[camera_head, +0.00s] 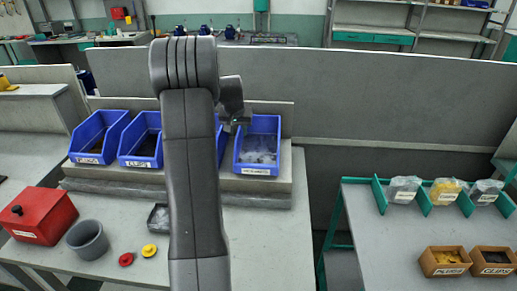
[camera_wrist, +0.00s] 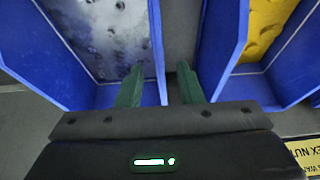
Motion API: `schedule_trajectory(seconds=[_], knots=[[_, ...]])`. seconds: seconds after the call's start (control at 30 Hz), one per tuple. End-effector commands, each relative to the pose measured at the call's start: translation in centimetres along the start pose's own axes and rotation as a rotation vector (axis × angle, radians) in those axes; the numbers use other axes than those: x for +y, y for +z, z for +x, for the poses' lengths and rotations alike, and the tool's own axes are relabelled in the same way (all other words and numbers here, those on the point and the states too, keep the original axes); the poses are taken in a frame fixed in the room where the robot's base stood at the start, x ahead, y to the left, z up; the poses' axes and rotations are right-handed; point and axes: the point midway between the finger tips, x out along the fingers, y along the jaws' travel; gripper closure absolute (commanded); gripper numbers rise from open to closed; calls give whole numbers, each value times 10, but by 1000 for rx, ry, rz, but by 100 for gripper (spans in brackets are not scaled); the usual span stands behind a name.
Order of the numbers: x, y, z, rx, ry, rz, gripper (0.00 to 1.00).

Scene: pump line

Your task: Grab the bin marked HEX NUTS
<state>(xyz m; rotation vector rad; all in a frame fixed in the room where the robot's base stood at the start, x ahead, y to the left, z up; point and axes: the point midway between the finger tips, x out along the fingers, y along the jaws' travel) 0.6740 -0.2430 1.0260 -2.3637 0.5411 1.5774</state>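In the wrist view a yellow label (camera_wrist: 317,153), cut off and upside down, reads "EX NUT"; it sits below a blue bin with yellow contents (camera_wrist: 250,57). A blue bin with grey contents (camera_wrist: 152,92) is on the left there. In the head view the rightmost blue bin (camera_head: 277,140) has grey contents; its front label is too small to read surely. My gripper (camera_wrist: 159,86) is open and empty, with one finger either side of the grey-content bin's side wall in the picture. In the head view my gripper is near that bin's back left corner, and my arm hides most of another bin.
Two more blue bins stand left on the grey shelf, one (camera_head: 140,140) labelled CLIPS. On the bench are a red box (camera_head: 40,216), a grey cup (camera_head: 87,239) and small caps. A teal-edged table (camera_head: 390,235) with bags and brown bins is right. A grey partition (camera_head: 400,95) stands behind.

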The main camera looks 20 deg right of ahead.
Motion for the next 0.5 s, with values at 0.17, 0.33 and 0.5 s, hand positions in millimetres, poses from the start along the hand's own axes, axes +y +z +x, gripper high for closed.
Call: schedule_trajectory(seconds=[0.17,0.33,0.5], knots=[[-1,-2,21,-4,1,0,66],[-1,-3,41,-2,1,0,66],[-1,-3,48,0,0,0,66]])
